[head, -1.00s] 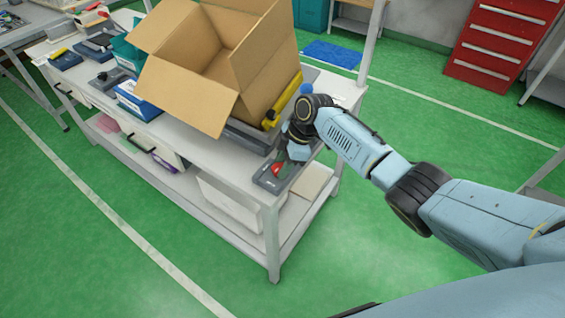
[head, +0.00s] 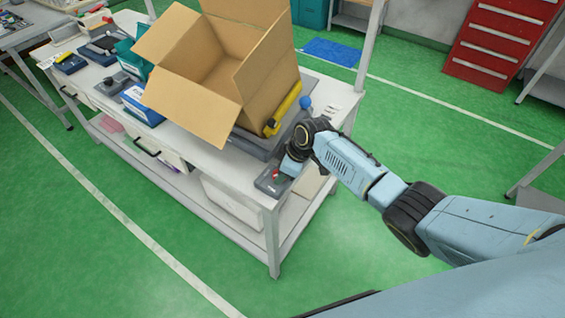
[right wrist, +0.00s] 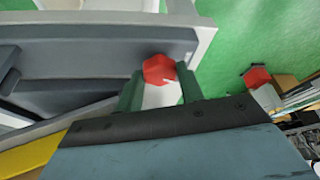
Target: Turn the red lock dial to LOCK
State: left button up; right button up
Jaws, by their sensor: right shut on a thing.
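The red lock dial (head: 275,174) sits on a dark grey base plate (head: 266,184) at the near right corner of the white workbench. My right gripper (head: 284,170) is low over the plate, its fingers mostly hidden by my wrist in the head view. In the right wrist view, the dial (right wrist: 158,69) shows as a red shape between the tips of the two green fingers of my right gripper (right wrist: 160,88), which are shut on it. Any marks around the dial are too small to read. My left gripper is not in view.
An open cardboard box (head: 215,75) stands on the workbench (head: 190,140) behind the dial. A yellow tool (head: 283,108) and a blue ball-shaped knob (head: 305,102) are close to my right wrist. A blue box (head: 141,104) sits farther left. The green floor in front is clear.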

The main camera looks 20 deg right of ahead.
jog(key=m+p, duration=0.2)
jog(key=m+t+h+p, duration=0.1)
jog(key=m+p, duration=0.1)
jog(key=shift+s+a+r+m, duration=0.15)
jog(key=shift+a+r+m, duration=0.05)
jog(key=shift+m, duration=0.1)
jog(key=m+p, duration=0.1)
jog(key=m+h+p, duration=0.1)
jog(key=m, duration=0.1)
jog(key=shift+a+m+t+h, duration=0.15)
jog(key=shift+m+t+h, duration=0.15)
jog(key=shift+f+m+h+p, duration=0.1)
jog(key=shift+m+h+p, duration=0.2)
jog(key=shift+m+p, duration=0.35)
jog(key=shift+a+f+m+h, duration=0.1)
jog(key=shift+m+h, duration=0.4)
jog(key=shift+m, duration=1.05)
jog(key=o, duration=1)
